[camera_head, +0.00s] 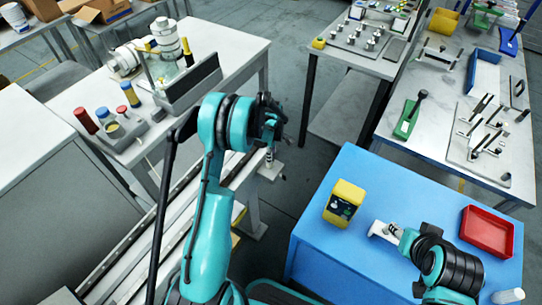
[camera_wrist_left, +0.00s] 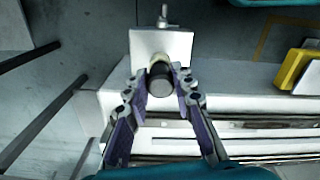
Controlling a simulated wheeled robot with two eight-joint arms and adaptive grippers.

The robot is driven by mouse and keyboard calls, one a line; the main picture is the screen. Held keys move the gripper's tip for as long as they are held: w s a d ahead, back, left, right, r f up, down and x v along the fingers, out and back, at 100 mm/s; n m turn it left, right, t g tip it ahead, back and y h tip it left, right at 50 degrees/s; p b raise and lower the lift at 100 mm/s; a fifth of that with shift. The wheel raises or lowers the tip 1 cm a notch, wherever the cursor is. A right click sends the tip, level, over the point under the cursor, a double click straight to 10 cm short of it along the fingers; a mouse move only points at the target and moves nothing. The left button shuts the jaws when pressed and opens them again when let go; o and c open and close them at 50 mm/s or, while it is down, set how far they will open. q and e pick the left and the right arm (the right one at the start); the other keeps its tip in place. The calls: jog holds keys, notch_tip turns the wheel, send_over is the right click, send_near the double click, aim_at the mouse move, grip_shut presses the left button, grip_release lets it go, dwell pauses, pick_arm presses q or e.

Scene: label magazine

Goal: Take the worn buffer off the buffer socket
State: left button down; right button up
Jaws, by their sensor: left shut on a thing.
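My left gripper (camera_wrist_left: 160,88) is shut on the worn buffer (camera_wrist_left: 158,77), a short dark cylinder with a pale band. In the left wrist view the buffer sits between the two fingertips, in front of a white plate (camera_wrist_left: 160,42) with a small metal stud at its far edge. The plate appears to be the buffer socket's mount; whether the buffer still touches it I cannot tell. In the head view my left gripper (camera_head: 270,125) hangs over the end of a light rail bench, with a small grey part below it. My right gripper (camera_head: 398,236) is over the blue table, its fingers too small to judge.
The blue table (camera_head: 330,258) holds a yellow box (camera_head: 343,203) and a red tray (camera_head: 487,231). A white table at left carries capped bottles (camera_head: 86,120) and a grey holder (camera_head: 190,85). A workbench (camera_head: 440,75) with fixtures stands at right. Open floor lies between.

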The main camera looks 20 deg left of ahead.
pick_arm(q)
jog(key=shift+r+p, duration=1.05)
jog(key=shift+r, duration=1.1)
